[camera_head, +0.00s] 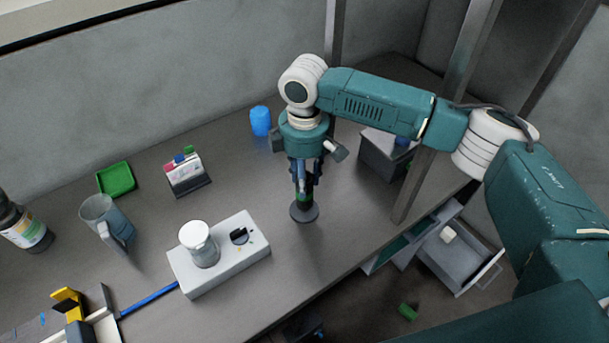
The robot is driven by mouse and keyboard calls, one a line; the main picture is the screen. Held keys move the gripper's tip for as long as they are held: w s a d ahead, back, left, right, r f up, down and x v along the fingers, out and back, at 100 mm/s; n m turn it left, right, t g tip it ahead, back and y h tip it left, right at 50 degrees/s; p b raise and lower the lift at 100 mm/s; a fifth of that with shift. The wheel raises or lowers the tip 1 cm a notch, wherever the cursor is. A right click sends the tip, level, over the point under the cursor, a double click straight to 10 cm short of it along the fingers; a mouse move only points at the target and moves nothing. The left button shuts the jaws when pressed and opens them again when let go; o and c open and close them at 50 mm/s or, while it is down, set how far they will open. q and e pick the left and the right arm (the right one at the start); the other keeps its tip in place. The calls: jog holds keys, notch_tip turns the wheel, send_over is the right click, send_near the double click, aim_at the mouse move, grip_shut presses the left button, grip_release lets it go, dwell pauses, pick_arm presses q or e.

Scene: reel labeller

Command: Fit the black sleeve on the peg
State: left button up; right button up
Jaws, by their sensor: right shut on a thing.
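My right gripper (304,193) comes down from above near the middle of the table. It is shut on a dark piece, which I take to be the black sleeve; the fingers hide most of it. A green patch shows between the fingers. Just below the fingertips is a dark round base (304,214), at table level. I cannot make out the peg separately, nor whether the sleeve is around it. My left gripper is not in view.
A white box (230,268) with a white-lidded jar (200,244) stands left of the gripper. A dark grey box (380,155) is at right, near upright posts.

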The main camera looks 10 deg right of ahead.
jog(key=shift+f, duration=0.95)
jog(key=o, duration=1.3)
jog(key=shift+r, duration=0.1)
notch_tip(320, 180, up, 12)
jog(key=shift+f, duration=0.1)
jog(key=shift+s+f, duration=0.1)
jog(key=shift+s, duration=0.05)
